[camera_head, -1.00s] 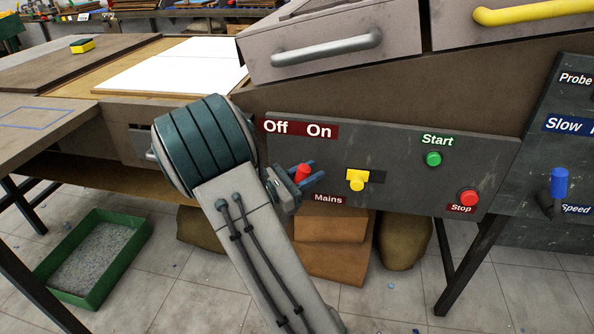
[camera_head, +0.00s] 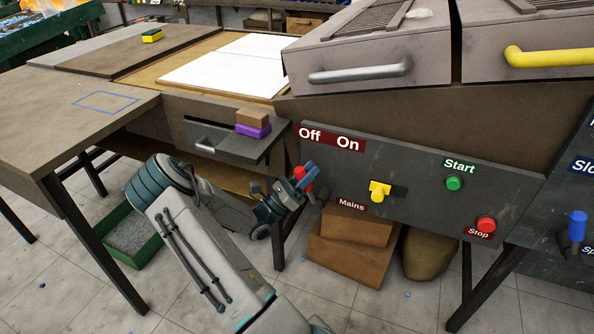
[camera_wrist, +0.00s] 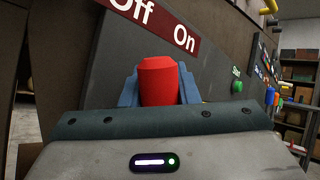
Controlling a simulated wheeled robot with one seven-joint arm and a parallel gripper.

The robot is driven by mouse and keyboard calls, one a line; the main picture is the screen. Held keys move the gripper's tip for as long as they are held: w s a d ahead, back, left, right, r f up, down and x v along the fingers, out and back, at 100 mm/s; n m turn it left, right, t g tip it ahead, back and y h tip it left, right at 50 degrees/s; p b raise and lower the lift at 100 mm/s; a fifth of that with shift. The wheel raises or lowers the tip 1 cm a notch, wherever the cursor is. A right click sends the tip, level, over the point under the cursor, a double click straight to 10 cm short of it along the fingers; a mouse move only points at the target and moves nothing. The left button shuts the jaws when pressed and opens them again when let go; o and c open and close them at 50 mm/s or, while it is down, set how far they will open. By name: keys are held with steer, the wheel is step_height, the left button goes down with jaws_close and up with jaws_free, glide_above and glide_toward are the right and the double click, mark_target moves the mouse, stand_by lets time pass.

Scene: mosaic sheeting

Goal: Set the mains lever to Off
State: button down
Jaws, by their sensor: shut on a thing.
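The mains lever's red knob (camera_head: 307,174) shows on the dark control panel (camera_head: 420,185), below the Off/On label (camera_head: 331,138). It stands under the Off end, close to the panel's left edge. My gripper (camera_head: 303,180) is shut on the red knob. In the wrist view the knob (camera_wrist: 159,82) stands upright between the two blue fingers, with the Off/On label (camera_wrist: 160,22) above it. The lever's stem and pivot are hidden behind my gripper.
A yellow switch (camera_head: 379,191), green Start button (camera_head: 453,183) and red Stop button (camera_head: 486,225) lie to the right. An open drawer (camera_head: 228,146) with brown and purple blocks juts out left of the panel. Cardboard boxes (camera_head: 350,250) stand below.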

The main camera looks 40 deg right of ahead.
steer(key=shift+f, duration=0.2)
stand_by(0.3)
steer(key=c, duration=1.1)
jaws_free()
steer(key=shift+r, duration=0.1)
steer(key=shift+w+a, duration=0.1)
steer(key=v, duration=1.3)
steer(key=shift+a+f+p, duration=0.3)
steer(key=shift+f+p, duration=0.05)
steer(key=shift+p, duration=0.05)
steer(key=shift+r, duration=0.1)
